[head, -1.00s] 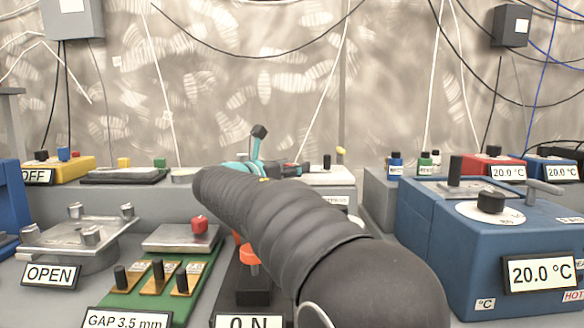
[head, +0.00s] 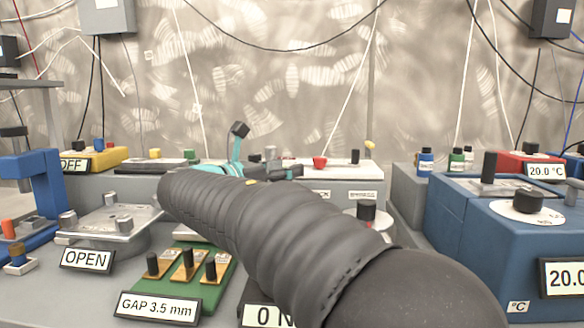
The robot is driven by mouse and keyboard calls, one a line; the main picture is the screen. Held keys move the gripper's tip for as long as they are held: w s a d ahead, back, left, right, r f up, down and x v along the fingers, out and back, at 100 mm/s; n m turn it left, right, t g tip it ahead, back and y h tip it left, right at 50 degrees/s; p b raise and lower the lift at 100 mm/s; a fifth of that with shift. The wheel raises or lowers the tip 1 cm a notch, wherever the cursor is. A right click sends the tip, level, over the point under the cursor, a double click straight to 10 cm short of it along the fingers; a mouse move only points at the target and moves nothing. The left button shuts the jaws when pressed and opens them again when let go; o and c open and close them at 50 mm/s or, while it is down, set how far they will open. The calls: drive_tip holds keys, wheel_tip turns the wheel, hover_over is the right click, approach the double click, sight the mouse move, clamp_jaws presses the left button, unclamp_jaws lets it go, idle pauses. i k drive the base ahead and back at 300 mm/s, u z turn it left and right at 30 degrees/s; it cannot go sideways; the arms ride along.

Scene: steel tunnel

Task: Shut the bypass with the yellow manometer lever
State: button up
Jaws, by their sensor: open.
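A small yellow knob or lever tip (head: 370,145) stands at the right end of a white-topped unit (head: 345,172) on the back ledge. The unit also carries a red knob (head: 320,162) and a dark post (head: 355,156). Its front labels are too small to read surely. My gripper (head: 267,150), teal with black fingertips, shows behind my arm. One finger points up and the other points right. It is open, with nothing seen between the fingers, and apart from the yellow tip, to its left in the picture. My arm hides the gripper's base and part of the unit.
A metal plate unit marked OPEN (head: 112,225) and a green GAP board (head: 205,280) stand at front left. A blue temperature box (head: 470,235) stands at right. A yellow box (head: 100,158) is on the back ledge. Cables hang along the wall.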

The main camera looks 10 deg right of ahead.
sight(370, 145)
drive_tip(key=k, duration=1)
